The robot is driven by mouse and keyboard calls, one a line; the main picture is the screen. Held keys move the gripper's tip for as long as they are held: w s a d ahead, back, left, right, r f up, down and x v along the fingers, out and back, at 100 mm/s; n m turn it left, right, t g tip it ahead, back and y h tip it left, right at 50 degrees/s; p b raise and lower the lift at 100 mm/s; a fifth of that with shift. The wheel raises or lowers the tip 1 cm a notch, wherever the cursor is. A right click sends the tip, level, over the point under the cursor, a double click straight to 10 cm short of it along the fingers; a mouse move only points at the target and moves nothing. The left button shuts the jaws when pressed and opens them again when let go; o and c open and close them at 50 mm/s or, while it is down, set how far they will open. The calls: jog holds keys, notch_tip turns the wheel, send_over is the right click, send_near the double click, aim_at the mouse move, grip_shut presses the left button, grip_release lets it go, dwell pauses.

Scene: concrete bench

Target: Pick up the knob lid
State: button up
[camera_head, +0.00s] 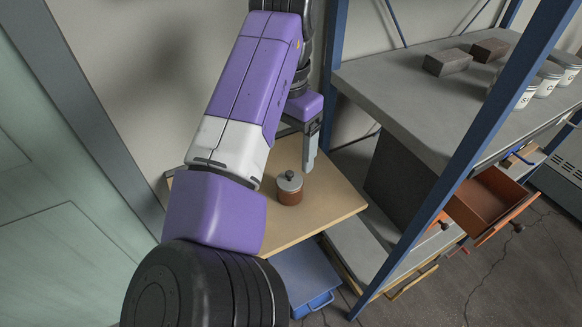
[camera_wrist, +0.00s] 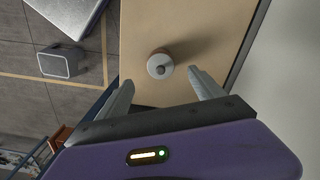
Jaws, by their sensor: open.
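The knob lid (camera_head: 289,181) is a grey disc with a small knob, and it sits on a brown round pot (camera_head: 290,197) on the wooden tabletop (camera_head: 331,205). In the wrist view the lid (camera_wrist: 160,66) shows from above, ahead of the fingers and between their lines. My gripper (camera_head: 308,150) is pointed down above the tabletop, behind and a little right of the pot in the head view. In the wrist view my gripper (camera_wrist: 157,84) has its two fingers wide apart with nothing between them. No contact with the lid shows.
A blue-framed concrete bench (camera_head: 400,85) stands at the right with dark blocks (camera_head: 447,62) and white cups (camera_head: 549,76) on it. A blue post (camera_head: 470,150) rises near the table's right side. An orange drawer (camera_head: 490,200) hangs open. The tabletop around the pot is clear.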

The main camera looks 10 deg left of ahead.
aim_at(290, 173)
jog(key=f, duration=0.2)
jog(key=f+p, duration=0.1)
jog(key=f, duration=0.4)
jog(key=shift+w+d+f, duration=0.1)
jog(key=shift+w+f, duration=0.15)
jog(key=shift+c, duration=0.3)
jog(key=c, duration=1.4)
jog(key=shift+o, duration=0.2)
